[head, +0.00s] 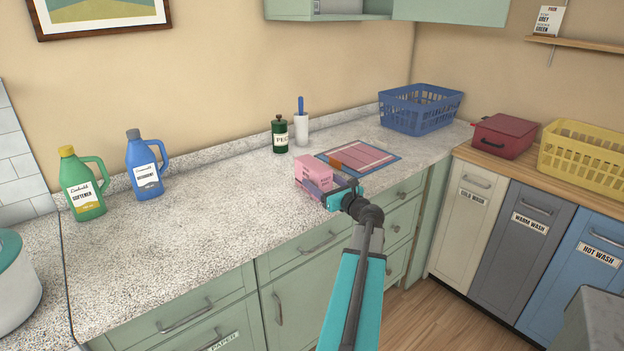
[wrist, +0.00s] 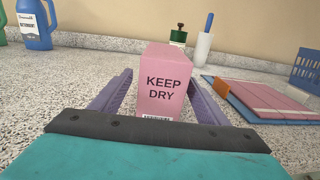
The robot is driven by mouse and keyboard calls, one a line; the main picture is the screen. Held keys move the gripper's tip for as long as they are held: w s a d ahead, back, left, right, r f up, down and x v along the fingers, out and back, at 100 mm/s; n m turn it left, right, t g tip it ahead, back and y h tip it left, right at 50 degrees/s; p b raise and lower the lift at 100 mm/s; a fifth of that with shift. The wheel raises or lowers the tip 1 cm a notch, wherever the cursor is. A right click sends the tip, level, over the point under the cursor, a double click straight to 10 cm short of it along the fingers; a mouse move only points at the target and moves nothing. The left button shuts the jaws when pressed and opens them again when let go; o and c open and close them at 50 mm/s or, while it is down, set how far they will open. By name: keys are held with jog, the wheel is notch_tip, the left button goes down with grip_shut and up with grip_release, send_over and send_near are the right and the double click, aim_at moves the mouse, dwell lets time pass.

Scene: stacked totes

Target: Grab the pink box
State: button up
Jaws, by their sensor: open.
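The pink box (head: 312,172) stands upright on the speckled counter near its front edge. In the wrist view the pink box (wrist: 164,80) shows its "KEEP DRY" face, straight ahead. My gripper (head: 322,187) is at the box; in the wrist view my gripper (wrist: 160,92) has its purple fingers apart, one on each side of the box's lower part. A gap shows between the left finger and the box; the right finger is close to the box, and I cannot tell whether it touches. The lower front of the box is partly hidden by my gripper in the head view.
A pink board on a blue mat (head: 398,158) lies right of the box. Blue (head: 145,168) and green (head: 83,188) bottles stand left. The counter (head: 200,230) between is clear.

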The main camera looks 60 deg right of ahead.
aim_at(313, 168)
jog(key=shift+p+x, duration=0.55)
jog(key=shift+x, duration=2.05)
jog(key=shift+c, duration=0.2)
jog(key=c, duration=1.3)
jog(key=shift+r, duration=0.15)
jog(key=shift+r, duration=1.1)
jog(key=r+v, duration=0.1)
jog(key=v, duration=0.4)
jog(key=d+b+v, duration=0.1)
jog(key=v, duration=0.4)
jog(key=s+d+r+b+v, duration=0.1)
jog(key=v, duration=0.5)
jog(key=shift+r, duration=0.35)
